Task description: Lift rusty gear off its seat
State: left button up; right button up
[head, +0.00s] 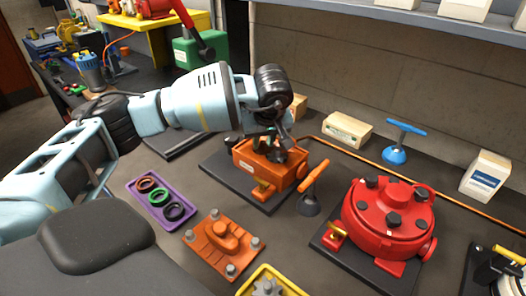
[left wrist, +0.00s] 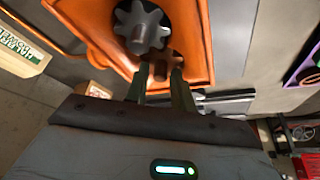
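An orange motor housing (head: 270,165) stands open on a dark base plate in the middle of the bench. In the left wrist view, a grey toothed gear (left wrist: 140,28) sits in this housing (left wrist: 198,45). Beside it is a small rusty-brown part (left wrist: 160,64), apparently the rusty gear, mostly hidden by my fingers. My left gripper (head: 276,140) points down into the housing. In the left wrist view its two fingers (left wrist: 160,78) are parted, with their tips at the brown part. I cannot tell whether they touch it. My right gripper is not in view.
A red motor (head: 388,215) stands to the right, an orange-handled tool (head: 313,184) between. A purple tray (head: 136,190) with rings and an orange cover plate (head: 218,243) lie in front. A blue-handled tool (head: 400,140) and boxes stand by the wall.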

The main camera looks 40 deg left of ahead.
aim_at(263, 151)
pick_arm(q)
jog(key=shift+c, duration=0.4)
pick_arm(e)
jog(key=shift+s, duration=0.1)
pick_arm(q)
grip_shut()
jog(key=shift+r, duration=0.1)
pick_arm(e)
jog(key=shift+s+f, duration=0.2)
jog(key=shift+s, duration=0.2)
